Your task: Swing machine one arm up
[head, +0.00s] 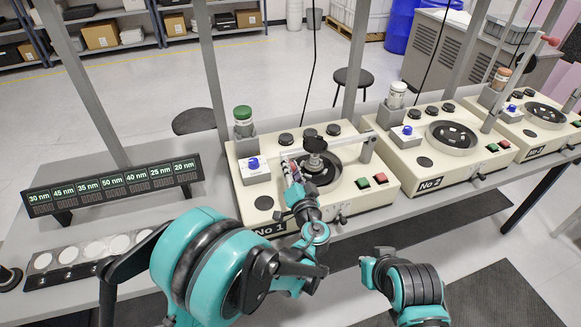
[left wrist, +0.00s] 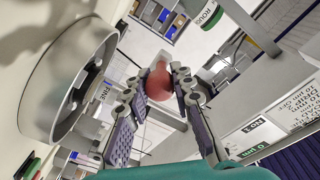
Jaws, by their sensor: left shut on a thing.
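Machine one (head: 250,205) is the cream box marked No 1, with a round bowl (head: 325,185) on top. Its arm (head: 345,150) lies low across the bowl from a post (head: 367,150) at the right, with a dark weight (head: 314,145) over the bowl. My left gripper (head: 291,168) is at the arm's left end. In the left wrist view the fingertips are shut on a red ball knob (left wrist: 159,84); the bowl (left wrist: 70,85) shows at left. The knob is mostly hidden in the head view. Of my right arm only links show.
Machine No 2 (head: 425,165) and a third machine (head: 530,130) stand to the right. A slanted bar with a red knob (head: 550,40) rises there. A display (head: 115,185) and white discs (head: 95,250) are at left.

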